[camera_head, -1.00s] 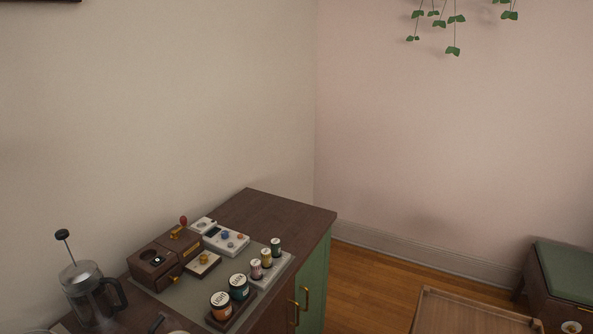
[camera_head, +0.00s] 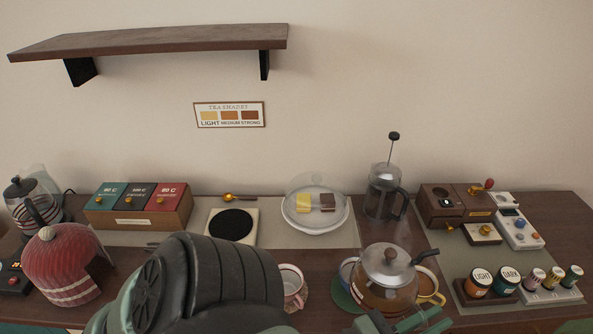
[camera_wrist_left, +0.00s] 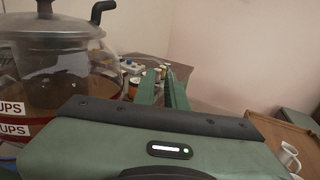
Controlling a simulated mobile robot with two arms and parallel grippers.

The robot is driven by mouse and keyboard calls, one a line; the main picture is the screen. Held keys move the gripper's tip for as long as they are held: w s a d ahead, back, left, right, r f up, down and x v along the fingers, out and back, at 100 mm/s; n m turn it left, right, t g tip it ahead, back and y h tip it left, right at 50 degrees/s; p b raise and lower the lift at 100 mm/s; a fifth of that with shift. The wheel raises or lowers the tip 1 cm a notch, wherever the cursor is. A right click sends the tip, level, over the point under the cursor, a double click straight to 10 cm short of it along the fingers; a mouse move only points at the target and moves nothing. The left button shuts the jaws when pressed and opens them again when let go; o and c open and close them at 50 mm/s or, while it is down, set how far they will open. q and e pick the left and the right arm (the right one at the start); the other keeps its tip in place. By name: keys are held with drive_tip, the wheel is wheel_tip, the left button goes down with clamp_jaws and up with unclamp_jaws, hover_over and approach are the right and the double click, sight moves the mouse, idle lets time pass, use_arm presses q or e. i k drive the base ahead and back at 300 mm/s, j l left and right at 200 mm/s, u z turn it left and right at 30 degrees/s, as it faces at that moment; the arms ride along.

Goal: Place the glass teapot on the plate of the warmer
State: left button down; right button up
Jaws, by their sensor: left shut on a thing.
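The glass teapot (camera_head: 388,282) holds amber tea and is upright at the front right of the counter, with a silver lid. It fills the left of the left wrist view (camera_wrist_left: 60,70). My left gripper (camera_head: 412,322) is right in front of it, its green fingers (camera_wrist_left: 163,88) shut. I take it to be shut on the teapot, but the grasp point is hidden. I cannot tell whether the teapot is off the counter. The warmer (camera_head: 214,240) is a pale square with a bare black round plate (camera_head: 232,224), left of the teapot. My right gripper is not in view.
Mugs with yellow (camera_head: 432,296) and blue handles show around the teapot. A pink cup (camera_head: 292,285) stands in front. My arm covers the front centre.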

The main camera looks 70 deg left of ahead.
sight(229, 224)
drive_tip(key=j+u, duration=0.1)
drive_tip(key=u, duration=0.3)
drive_tip(key=j+u, duration=0.15)
drive_tip(key=u, duration=0.2)
drive_tip(key=j+u, duration=0.1)
drive_tip(key=u, duration=0.3)
drive_tip(key=i+j, duration=0.1)
drive_tip(key=j, duration=0.2)
